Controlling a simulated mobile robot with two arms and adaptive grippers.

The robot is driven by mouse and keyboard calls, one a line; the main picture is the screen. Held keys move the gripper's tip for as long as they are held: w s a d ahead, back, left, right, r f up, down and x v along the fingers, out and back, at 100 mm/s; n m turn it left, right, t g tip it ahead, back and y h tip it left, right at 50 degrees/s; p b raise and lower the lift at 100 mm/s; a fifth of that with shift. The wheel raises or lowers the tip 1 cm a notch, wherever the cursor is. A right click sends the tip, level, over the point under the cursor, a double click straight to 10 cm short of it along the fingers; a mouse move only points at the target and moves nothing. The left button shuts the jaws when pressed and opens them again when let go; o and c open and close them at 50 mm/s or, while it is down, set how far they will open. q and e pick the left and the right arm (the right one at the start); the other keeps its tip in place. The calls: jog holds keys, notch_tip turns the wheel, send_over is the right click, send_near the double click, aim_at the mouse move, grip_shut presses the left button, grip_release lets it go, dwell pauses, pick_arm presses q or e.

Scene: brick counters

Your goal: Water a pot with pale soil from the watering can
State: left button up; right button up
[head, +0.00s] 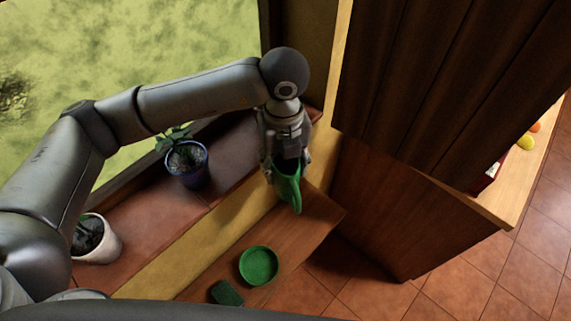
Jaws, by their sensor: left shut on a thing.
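My left gripper (286,160) points down and is shut on the green watering can (288,187). The can hangs over the wooden bench near its right end, with its narrow end toward the front; the gripper hides its upper part. A blue pot (195,180) with a leafy plant stands on the tiled sill to the left of the can, and its soil looks greyish and pale. A white pot (107,242) stands on the sill at the lower left, with darker-looking soil, partly hidden by my left arm. My right gripper is not in view.
A round green dish (258,266) and a dark green sponge-like block (227,293) lie on the wooden bench (318,212). A tall brown cabinet (400,205) stands at the right. Yellow and orange round things (526,142) lie on a counter behind it. The sill between the pots is clear.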

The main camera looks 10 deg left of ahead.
pick_arm(q)
jog(key=shift+w+a+f, duration=0.15)
jog(key=shift+w+a, duration=0.1)
jog(key=shift+w, duration=0.3)
jog(key=shift+w+a+f, duration=0.1)
jog(key=shift+w+a, duration=0.1)
jog(key=shift+w, duration=0.3)
jog(key=shift+w+a+f, duration=0.2)
jog(key=shift+w+a, duration=0.15)
jog(key=shift+w, duration=0.35)
jog(key=shift+s+d+r+g+h+p, duration=0.15)
jog(key=shift+r+g+h+p, duration=0.25)
jog(key=shift+r+g+p, duration=0.85)
jog(key=shift+s+r+g+h+p, duration=0.15)
jog(key=shift+r+g+h+p, duration=0.35)
jog(key=shift+r+p, duration=1.25)
jog(key=shift+w+r+g+h, duration=0.2)
jog(key=shift+r+g+h, duration=0.1)
jog(key=shift+r+g, duration=0.75)
jog(key=shift+w+a+r+g+h, duration=0.15)
jog(key=shift+r+g, duration=0.15)
jog(key=shift+r, duration=0.2)
jog(key=shift+w+a+r+g+h, duration=0.15)
jog(key=shift+r+g, duration=0.15)
jog(key=shift+r, duration=0.15)
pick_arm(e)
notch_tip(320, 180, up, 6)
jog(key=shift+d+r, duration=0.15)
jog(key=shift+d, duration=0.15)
